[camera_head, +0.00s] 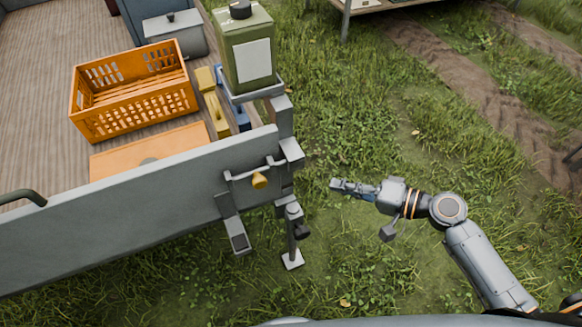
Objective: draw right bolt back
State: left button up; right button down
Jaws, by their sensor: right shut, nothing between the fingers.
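The right bolt (260,180) has a yellow knob and sits on the outer face of the grey tailgate (140,208), near its right end beside the corner post. My right gripper (336,186) is shut and empty. It hangs over the grass to the right of the bolt, apart from it, with its fingers pointing left toward the post. My left gripper is not in view.
The trailer bed holds an orange crate (137,112), an orange panel or lid (110,163) and a grey box (174,37). A green canister (245,50) stands at the corner. A jack post (292,240) stands below the bolt.

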jog(key=shift+n+y, duration=0.3)
jog(key=shift+y, duration=0.4)
jog(key=r, duration=0.2)
jog(key=a+r, duration=0.1)
jog(key=r, duration=0.1)
jog(key=shift+s+a, duration=0.1)
jog(key=shift+s, duration=0.25)
jog(key=shift+f, duration=0.1)
jog(key=w+a+f+p, duration=0.3)
jog(key=a+p, duration=0.1)
jog(key=a, duration=0.8)
jog(key=shift+w+a+g, duration=0.15)
jog(key=shift+w+g, duration=0.05)
jog(key=shift+g, duration=0.1)
